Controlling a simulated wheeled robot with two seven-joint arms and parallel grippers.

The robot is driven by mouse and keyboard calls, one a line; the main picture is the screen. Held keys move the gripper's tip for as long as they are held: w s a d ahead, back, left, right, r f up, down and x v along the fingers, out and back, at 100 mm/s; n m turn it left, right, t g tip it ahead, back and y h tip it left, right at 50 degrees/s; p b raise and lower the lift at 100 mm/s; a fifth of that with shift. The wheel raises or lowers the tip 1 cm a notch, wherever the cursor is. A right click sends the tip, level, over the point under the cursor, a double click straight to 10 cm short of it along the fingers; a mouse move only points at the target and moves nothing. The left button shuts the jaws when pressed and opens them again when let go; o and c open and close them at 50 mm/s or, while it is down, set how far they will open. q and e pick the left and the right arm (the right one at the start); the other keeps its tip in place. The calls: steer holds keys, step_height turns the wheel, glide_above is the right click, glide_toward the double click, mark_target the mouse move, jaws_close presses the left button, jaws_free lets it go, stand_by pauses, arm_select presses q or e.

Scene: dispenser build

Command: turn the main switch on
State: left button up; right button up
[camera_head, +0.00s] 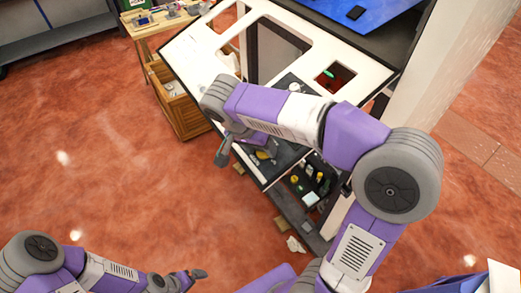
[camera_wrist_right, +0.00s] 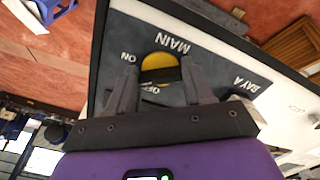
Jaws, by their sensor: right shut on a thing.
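The main switch (camera_wrist_right: 157,62) shows in the right wrist view as a yellow disc with a dark handle, on a dark grey plate lettered MAIN, ON and OFF. The lettering appears upside down there. My right gripper (camera_wrist_right: 158,80) is shut on the switch handle, with one finger on either side. The fingers hide part of the handle and of the OFF lettering, so I cannot tell clearly which mark it points at. In the head view my right arm covers much of the panel. My left gripper (camera_head: 198,273) is low at the bottom, away from the panel.
The white sloped panel (camera_head: 190,55) has several cut-outs and a dark edge. A shelf (camera_head: 290,205) with small parts stands below it. A wooden table (camera_head: 150,22) and wooden crate (camera_head: 178,108) stand behind left. The red floor at left is clear.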

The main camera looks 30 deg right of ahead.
steer(key=m+b, duration=0.1)
steer(key=m, duration=0.2)
steer(key=shift+f+m+b, duration=0.1)
steer(key=shift+m+b, duration=0.2)
steer(key=shift+w+m+b, duration=0.1)
steer(key=shift+m+b, duration=0.55)
steer(key=shift+m, duration=0.85)
steer(key=o, duration=1)
steer(key=shift+o, duration=0.2)
steer(key=p+v, duration=0.2)
steer(key=v, duration=0.5)
steer(key=shift+r, duration=0.35)
steer(key=shift+a+r, duration=0.1)
steer(key=shift+a, duration=0.05)
